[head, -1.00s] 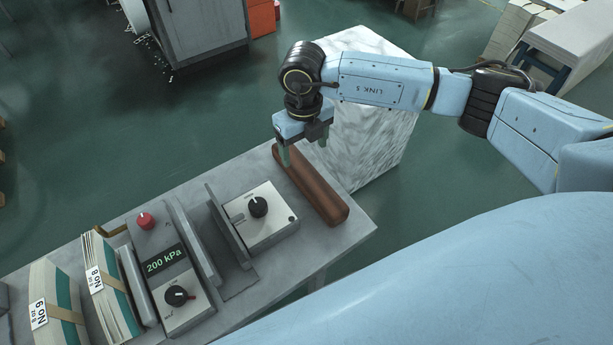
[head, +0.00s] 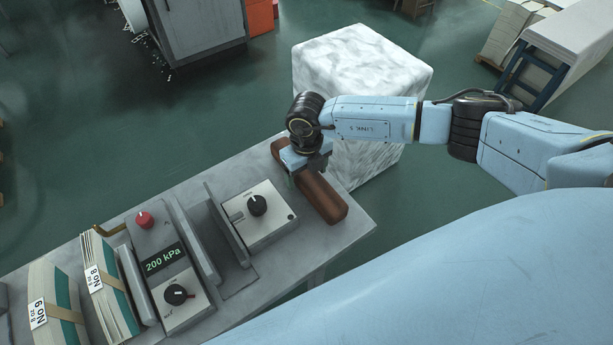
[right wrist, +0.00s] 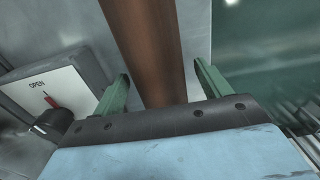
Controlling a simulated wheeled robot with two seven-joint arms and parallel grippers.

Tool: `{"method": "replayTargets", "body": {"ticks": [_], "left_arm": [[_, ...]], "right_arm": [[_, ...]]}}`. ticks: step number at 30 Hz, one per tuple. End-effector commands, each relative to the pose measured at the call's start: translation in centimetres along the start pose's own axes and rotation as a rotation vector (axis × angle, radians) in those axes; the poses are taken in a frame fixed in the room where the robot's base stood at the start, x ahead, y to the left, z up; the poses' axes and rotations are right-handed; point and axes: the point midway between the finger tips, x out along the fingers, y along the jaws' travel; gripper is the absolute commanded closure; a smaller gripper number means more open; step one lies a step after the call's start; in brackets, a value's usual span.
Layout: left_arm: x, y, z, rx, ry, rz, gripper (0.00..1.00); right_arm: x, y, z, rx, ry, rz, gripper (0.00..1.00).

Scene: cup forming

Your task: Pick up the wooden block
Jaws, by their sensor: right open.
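The wooden block (head: 322,197) is a long, reddish-brown bar lying on the right end of the grey table. My right gripper (head: 309,176) is over the middle of the block, pointing down, and its body hides part of the block. In the right wrist view the block (right wrist: 150,45) runs between the two green fingers of the right gripper (right wrist: 162,85). The fingers are open, one on each side of the block, with a visible gap to it on both sides. My left gripper is not in view.
A control box with a black knob (head: 257,205) stands left of the block; in the right wrist view it reads OPEN. A 200 kPa panel (head: 165,262) and banded stacks (head: 105,285) are further left. A white wrapped bale (head: 360,75) stands behind the table.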

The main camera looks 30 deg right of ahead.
Motion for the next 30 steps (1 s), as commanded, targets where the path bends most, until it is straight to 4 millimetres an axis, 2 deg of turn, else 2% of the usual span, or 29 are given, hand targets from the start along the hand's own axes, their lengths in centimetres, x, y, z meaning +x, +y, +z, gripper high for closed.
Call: {"method": "replayTargets", "body": {"ticks": [2, 17, 25, 30], "left_arm": [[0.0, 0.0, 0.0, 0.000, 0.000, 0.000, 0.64], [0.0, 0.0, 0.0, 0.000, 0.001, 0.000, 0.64], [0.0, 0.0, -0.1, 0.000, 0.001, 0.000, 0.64], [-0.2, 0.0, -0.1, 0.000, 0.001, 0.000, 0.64]], "right_arm": [[0.0, 0.0, 0.0, 0.000, 0.000, 0.000, 0.24], [-0.1, 0.0, 0.0, 0.000, 0.000, 0.000, 0.89], [-0.5, 0.0, 0.1, 0.000, -0.003, 0.001, 0.90], [-2.7, 0.1, 0.2, -0.001, -0.005, 0.002, 0.90]]}}
